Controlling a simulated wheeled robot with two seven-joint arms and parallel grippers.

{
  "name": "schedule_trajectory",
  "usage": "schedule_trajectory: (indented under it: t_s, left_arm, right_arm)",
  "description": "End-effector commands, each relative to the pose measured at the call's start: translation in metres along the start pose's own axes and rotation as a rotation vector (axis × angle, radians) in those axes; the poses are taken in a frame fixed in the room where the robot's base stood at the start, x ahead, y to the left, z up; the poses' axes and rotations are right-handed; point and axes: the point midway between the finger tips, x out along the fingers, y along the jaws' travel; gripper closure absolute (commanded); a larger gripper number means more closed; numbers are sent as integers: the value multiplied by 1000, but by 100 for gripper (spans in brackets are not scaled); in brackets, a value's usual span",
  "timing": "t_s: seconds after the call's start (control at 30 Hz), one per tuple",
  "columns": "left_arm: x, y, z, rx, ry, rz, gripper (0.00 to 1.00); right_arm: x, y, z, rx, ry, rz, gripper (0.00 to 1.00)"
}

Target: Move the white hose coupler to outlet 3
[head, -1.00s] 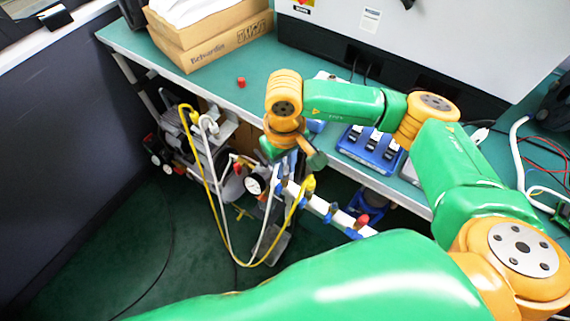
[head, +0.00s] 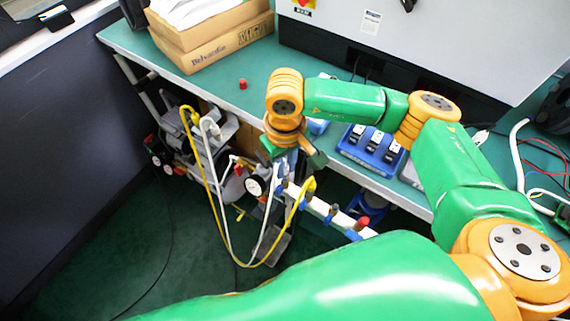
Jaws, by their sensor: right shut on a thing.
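My right gripper (head: 287,165) is seen from above at the left end of the white manifold pipe (head: 318,207), and its fingers are mostly hidden by the wrist. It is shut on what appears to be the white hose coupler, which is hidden. The white hose (head: 226,222) hangs in a loop, and its near end rises to just under the gripper. The manifold has blue bands and several short outlets; outlet numbers are not readable. The yellow hose (head: 209,183) ends at an outlet right of the gripper. My left gripper is not in view.
A green bench (head: 214,82) runs behind, with a cardboard box (head: 213,45), a small red cap (head: 243,85) and a blue tray (head: 370,149) on it. A wheeled machine (head: 226,177) stands below at left. A red-topped outlet (head: 362,222) is at the manifold's right end.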

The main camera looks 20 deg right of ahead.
Motion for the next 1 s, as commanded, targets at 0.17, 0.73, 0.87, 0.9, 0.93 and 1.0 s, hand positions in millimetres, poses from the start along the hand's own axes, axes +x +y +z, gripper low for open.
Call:
schedule_trajectory:
  t_s: [0.17, 0.73, 0.87, 0.9, 0.93, 1.0]
  left_arm:
    - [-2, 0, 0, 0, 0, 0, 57]
    - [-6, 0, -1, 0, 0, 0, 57]
    - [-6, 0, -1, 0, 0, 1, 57]
    - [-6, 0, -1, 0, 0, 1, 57]
    - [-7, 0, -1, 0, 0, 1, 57]
    - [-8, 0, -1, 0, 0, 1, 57]
  right_arm:
    - [-4, 0, 0, 0, 0, 0, 100]
    - [-13, 0, 0, 0, -1, 0, 100]
    - [-13, 0, 0, 0, -1, 0, 100]
    - [-14, 0, 0, 0, -1, 0, 100]
    - [-14, 0, 0, 0, -1, 0, 100]
    - [-17, 0, 0, -1, -1, 0, 100]
